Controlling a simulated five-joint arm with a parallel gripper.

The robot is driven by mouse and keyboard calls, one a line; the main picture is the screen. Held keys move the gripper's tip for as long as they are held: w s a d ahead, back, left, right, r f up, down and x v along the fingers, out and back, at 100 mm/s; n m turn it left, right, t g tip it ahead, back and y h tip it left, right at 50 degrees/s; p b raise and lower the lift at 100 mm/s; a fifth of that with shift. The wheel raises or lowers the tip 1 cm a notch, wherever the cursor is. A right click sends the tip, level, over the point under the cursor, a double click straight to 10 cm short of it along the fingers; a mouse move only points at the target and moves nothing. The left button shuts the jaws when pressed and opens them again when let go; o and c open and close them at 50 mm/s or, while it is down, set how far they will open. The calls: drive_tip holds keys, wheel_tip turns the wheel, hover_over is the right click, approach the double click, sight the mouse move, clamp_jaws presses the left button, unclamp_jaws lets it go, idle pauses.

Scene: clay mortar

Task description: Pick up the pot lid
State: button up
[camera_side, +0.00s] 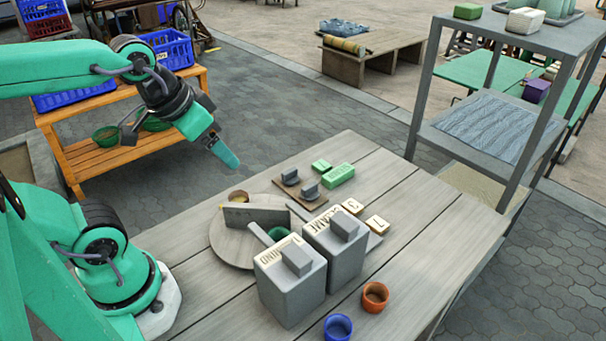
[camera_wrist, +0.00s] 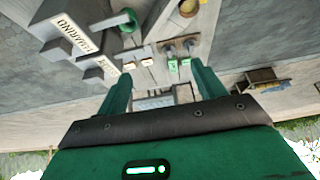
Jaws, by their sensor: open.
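I cannot tell for sure which thing is the pot lid. Two small grey knobbed pieces (camera_side: 308,189) sit on a small brown board; they also show in the wrist view (camera_wrist: 190,44). Two large grey boxes, the nearer one (camera_side: 290,285) and the farther one (camera_side: 340,245), have block handles and lettered tops. My gripper (camera_side: 223,153) hangs empty above and beyond the table's back left edge, tilted down, apart from everything. In the wrist view, my two green fingers (camera_wrist: 162,86) stand wide apart with nothing between them.
A round board (camera_side: 228,245) holds an upright grey slab (camera_side: 258,216) and a brownish cup (camera_side: 238,196). Green blocks (camera_side: 340,174) and lettered tiles (camera_side: 352,206) lie near the back. Blue (camera_side: 338,327) and orange (camera_side: 375,297) cups stand in front. The table's right side is clear.

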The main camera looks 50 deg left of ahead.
drive_tip(key=w+a+g, duration=0.2)
drive_tip(key=w, duration=0.5)
drive_tip(key=g, duration=0.4)
hover_over(288, 171)
wheel_tip(288, 171, down, 15)
drive_tip(key=shift+f, duration=0.15)
drive_tip(key=shift+w+a+f, duration=0.1)
drive_tip(key=shift+f, duration=4)
drive_tip(key=c, duration=1)
